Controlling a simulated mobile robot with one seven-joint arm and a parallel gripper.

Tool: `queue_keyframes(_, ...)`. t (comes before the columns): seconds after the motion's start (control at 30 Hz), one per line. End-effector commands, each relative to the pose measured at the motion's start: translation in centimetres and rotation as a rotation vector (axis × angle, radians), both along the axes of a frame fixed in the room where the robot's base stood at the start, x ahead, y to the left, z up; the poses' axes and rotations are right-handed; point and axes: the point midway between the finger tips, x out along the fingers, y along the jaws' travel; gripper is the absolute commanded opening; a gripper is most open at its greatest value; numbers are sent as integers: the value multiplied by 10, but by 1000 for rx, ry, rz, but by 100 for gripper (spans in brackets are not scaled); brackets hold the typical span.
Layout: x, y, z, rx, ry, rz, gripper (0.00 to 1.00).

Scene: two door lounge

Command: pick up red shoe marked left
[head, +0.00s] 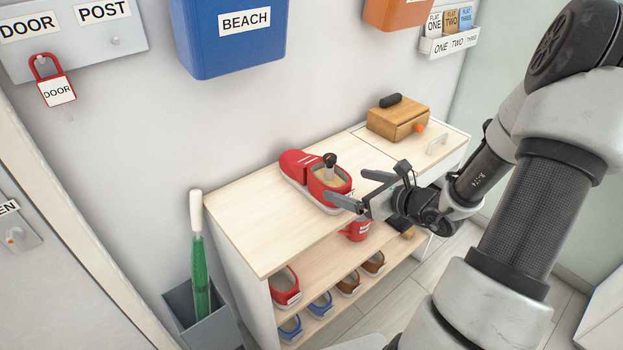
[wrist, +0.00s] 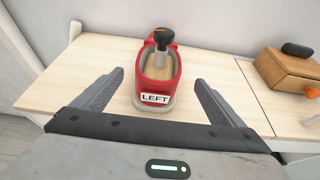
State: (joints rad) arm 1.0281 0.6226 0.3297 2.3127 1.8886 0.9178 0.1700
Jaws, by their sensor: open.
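The red shoe (wrist: 159,77) stands on the wooden cabinet top, with a white label reading LEFT on its near end in the wrist view. It also shows in the head view (head: 298,172), lying lengthwise away from my gripper. In the head view my gripper (head: 357,192) is at the shoe's near end.
A wooden box (head: 398,122) with a dark roll on top stands at the back right of the cabinet (head: 262,217). A green umbrella (head: 199,275) stands left. The cabinet top's left part is clear.

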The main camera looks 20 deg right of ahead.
Motion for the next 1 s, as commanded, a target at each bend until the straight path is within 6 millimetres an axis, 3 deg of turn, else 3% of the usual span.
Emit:
queue_keyframes(0.1, 17, 8, -9, 1, -1, 2, 92)
queue_keyframes(0.37, 32, 15, -17, 1, 0, 2, 92)
queue_keyframes(0.63, 63, 30, -34, 0, -1, 2, 92)
queue_keyframes(0.97, 69, 32, -36, -1, 1, 0, 92)
queue_keyframes(1.0, 69, 32, -36, -1, 1, 0, 85)
